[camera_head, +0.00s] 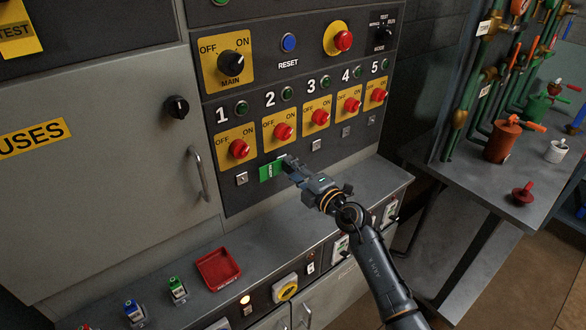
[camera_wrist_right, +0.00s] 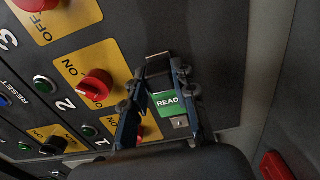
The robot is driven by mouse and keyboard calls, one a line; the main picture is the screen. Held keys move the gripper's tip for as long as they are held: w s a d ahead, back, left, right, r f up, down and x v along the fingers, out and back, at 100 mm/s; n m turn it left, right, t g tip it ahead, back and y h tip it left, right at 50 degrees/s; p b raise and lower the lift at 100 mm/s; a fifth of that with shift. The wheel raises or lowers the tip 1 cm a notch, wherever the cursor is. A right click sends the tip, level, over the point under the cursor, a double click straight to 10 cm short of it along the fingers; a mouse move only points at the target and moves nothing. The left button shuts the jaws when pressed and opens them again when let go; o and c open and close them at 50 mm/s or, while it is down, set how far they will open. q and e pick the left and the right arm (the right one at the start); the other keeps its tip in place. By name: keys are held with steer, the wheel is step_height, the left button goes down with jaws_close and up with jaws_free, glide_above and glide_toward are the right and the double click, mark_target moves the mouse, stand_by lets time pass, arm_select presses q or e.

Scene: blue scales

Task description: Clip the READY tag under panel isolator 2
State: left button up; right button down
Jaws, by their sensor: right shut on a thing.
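The green READY tag (camera_head: 271,170) is by the panel face, just below isolator 2 (camera_head: 283,131), a red knob on a yellow plate. My right gripper (camera_head: 285,164) is shut on the tag at its right end. In the right wrist view the tag (camera_wrist_right: 168,104) shows between the fingers (camera_wrist_right: 160,92), below the red knob of isolator 2 (camera_wrist_right: 97,86). The clip under isolator 2 is hidden behind the tag or gripper. I cannot tell whether the tag touches the panel. My left gripper is not in view.
Small square clips sit under isolators 1 (camera_head: 241,178), 3 (camera_head: 316,145), 4 (camera_head: 346,132) and 5. A ledge (camera_head: 250,229) below carries a red tray (camera_head: 218,269) and small coloured padlock-like items (camera_head: 178,290). A pipe bench (camera_head: 470,165) stands at right.

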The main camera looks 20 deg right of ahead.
steer(key=shift+w+a, duration=0.2)
steer(key=shift+w, duration=0.4)
steer(key=c, duration=1)
jaws_free()
steer(key=v, duration=1.2)
steer(key=shift+r, duration=0.1)
